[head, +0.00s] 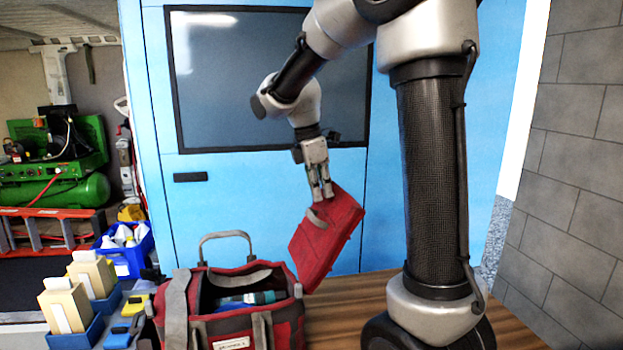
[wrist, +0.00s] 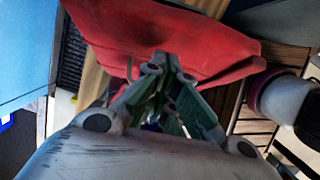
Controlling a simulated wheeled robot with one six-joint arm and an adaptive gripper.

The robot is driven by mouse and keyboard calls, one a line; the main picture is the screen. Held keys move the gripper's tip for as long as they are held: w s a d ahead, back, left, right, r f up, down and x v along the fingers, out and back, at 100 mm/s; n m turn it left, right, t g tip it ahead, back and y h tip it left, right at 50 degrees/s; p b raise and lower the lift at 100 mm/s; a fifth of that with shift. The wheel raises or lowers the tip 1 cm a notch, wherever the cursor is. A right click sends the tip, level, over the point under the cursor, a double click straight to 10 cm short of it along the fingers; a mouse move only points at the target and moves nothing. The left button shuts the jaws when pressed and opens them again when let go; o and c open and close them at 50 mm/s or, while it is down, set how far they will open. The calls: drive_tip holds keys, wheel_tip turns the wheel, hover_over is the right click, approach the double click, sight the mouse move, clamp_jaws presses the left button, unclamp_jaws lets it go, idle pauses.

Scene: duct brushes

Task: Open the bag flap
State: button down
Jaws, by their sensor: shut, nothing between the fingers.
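The red and grey tool bag (head: 285,327) stands on the wooden surface at the lower middle of the head view. Its mouth is uncovered, and a teal-and-blue item (head: 262,297) shows inside. The red flap (head: 325,245) stands raised and tilted at the bag's right side, with a grey tab (head: 318,217) near its top. My gripper (head: 322,197) points down at the flap's upper edge, shut and empty. In the wrist view, the flap (wrist: 150,30) spreads beyond my closed fingertips (wrist: 163,60). I cannot tell whether they touch it.
A grey bag handle (head: 225,236) stands up at the back of the bag. Blue bins with boxes (head: 66,305) and bottles (head: 125,237) lie to the left. A blue cabinet (head: 250,200) stands close behind. Some wooden surface (head: 350,300) right of the bag is bare.

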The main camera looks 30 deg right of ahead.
drive_tip(key=shift+s+d+f, duration=0.1)
drive_tip(key=shift+d+f, duration=0.15)
drive_tip(key=shift+d, duration=0.2)
drive_tip(key=shift+s+d+f+y, duration=0.15)
drive_tip(key=shift+d+f+y, duration=0.15)
drive_tip(key=shift+d, duration=0.3)
drive_tip(key=s+d+f+t+y, duration=0.1)
drive_tip(key=d+f+y, duration=0.3)
drive_tip(key=d+f, duration=0.4)
drive_tip(key=shift+s+d+f, duration=0.25)
drive_tip(key=shift+s+d, duration=0.3)
drive_tip(key=shift+d, duration=0.2)
